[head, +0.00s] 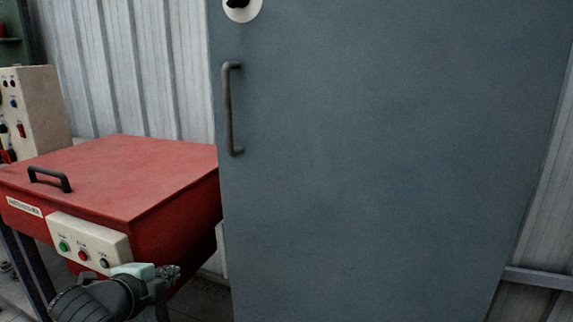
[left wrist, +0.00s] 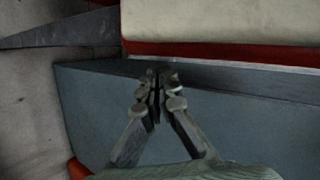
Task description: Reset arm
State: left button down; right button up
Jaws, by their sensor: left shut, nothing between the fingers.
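My left gripper (head: 168,272) is at the lower left of the head view, in front of the red box's near side and just right of its control panel. In the left wrist view its fingers (left wrist: 155,82) are closed together with nothing between them. I cannot tell whether it touches the box. My right gripper is in neither view.
A red lidded box (head: 130,180) with a black handle (head: 50,179) and a button panel (head: 90,240) stands at left. A tall grey-blue cabinet door (head: 390,150) with a vertical handle (head: 228,110) fills the middle. A beige control box (head: 38,112) stands at far left before a corrugated wall (head: 130,70).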

pick_arm(q)
jog(key=s+a+f+n+g+y, duration=0.15)
jog(key=s+f+n, duration=0.3)
jog(key=f, duration=0.45)
jog(key=s+a+f+n+g, duration=0.1)
jog(key=s+f+n+g, duration=0.3)
jog(key=f, duration=0.5)
jog(key=s+f+n+g, duration=0.1)
jog(key=s+f+n, duration=0.3)
jog(key=s, duration=0.5)
jog(key=s+f+n+g, duration=0.2)
jog(key=s+f+n, duration=0.1)
jog(key=s+f, duration=0.5)
jog(key=shift+s+a+f+n+p, duration=0.35)
jog(key=shift+a+f, duration=0.1)
jog(key=shift+f, duration=0.3)
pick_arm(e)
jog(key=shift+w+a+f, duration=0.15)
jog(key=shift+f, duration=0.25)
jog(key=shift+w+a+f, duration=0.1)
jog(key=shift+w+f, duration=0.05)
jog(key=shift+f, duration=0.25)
pick_arm(q)
jog(key=shift+g+y, duration=0.25)
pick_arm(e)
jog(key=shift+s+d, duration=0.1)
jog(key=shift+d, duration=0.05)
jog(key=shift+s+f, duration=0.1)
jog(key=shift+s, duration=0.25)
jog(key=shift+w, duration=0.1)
